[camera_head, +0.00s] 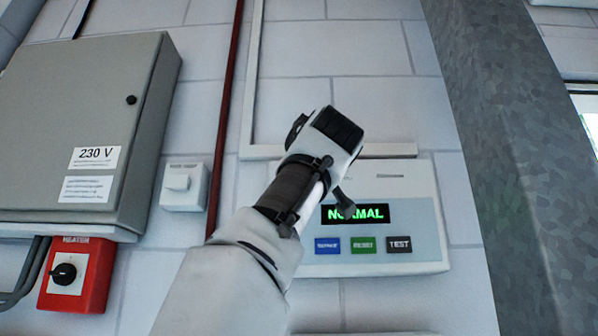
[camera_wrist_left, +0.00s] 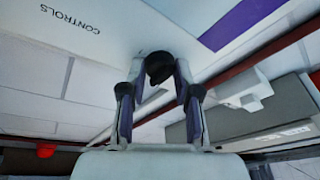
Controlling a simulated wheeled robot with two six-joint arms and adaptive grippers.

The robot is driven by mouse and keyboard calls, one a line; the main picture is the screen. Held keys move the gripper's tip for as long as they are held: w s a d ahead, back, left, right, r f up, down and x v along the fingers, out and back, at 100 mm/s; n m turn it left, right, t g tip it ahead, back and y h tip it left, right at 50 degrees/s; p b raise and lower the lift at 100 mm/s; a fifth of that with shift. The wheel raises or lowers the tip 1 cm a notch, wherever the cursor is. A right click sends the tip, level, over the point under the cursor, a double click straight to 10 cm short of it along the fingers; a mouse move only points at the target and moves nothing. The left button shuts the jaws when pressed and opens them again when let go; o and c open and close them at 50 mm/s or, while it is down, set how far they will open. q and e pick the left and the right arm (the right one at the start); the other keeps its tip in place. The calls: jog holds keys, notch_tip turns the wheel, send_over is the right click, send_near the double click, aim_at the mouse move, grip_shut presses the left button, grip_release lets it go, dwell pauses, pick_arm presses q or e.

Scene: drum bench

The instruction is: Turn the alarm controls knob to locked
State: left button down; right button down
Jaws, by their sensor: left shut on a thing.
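The alarm panel (camera_head: 428,205) is a white box on the wall, with a green "NORMAL" display (camera_head: 355,213) and three buttons below it. My left gripper (camera_head: 343,202) is at the panel, and my wrist covers much of its left part in the head view. In the left wrist view, the small black knob (camera_wrist_left: 159,67) sits between the two fingertips of my left gripper (camera_wrist_left: 159,75), which is shut on it. The word "CONTROLS" (camera_wrist_left: 69,19) shows upside down on the panel face beside it. The knob's pointer and its position marks cannot be made out. My right gripper is not in view.
A grey 230 V cabinet (camera_head: 60,110) hangs at the left, with a white switch (camera_head: 184,187) beside it. A red heater box (camera_head: 90,280) with a black knob is below. A dark red pipe (camera_head: 229,95) runs up the wall. A grey column (camera_head: 510,150) stands at the right.

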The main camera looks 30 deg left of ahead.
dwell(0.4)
pick_arm(q)
jog(key=c, duration=0.8)
grip_release()
jog(key=shift+w, duration=0.1)
